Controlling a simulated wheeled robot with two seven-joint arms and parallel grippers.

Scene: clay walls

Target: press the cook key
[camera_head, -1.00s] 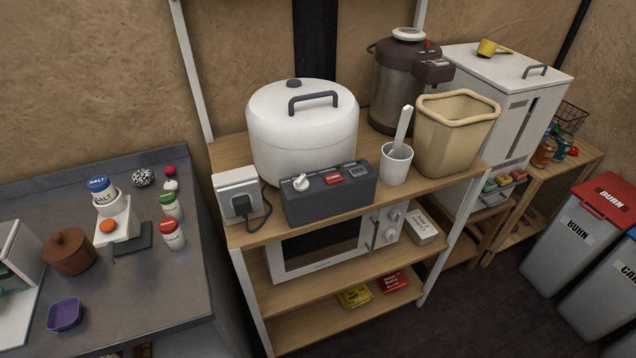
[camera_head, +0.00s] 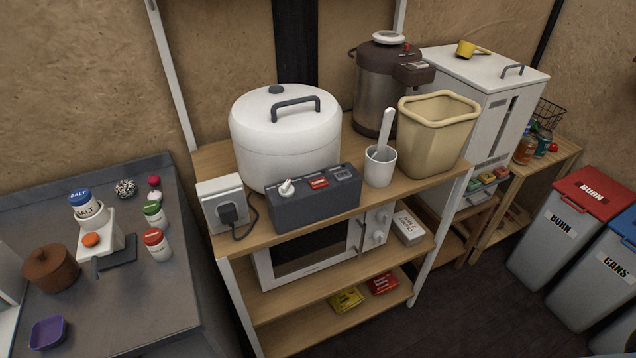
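A large white rice cooker (camera_head: 284,140) with a dark handle on its lid stands on the top wooden shelf. On its front is a dark grey control box (camera_head: 314,202) with a red key (camera_head: 318,183), a white knob or switch (camera_head: 287,188) and a small grey display (camera_head: 343,173). The lettering on the red key is too small to read, so I cannot tell for sure that it is the cook key. Neither of my grippers shows in the view.
A white outlet box with a black plug (camera_head: 226,208) stands left of the control box. A white cup with a paddle (camera_head: 380,165) and a beige bin (camera_head: 435,135) stand to the right. A microwave (camera_head: 310,252) sits below. The floor in front is clear.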

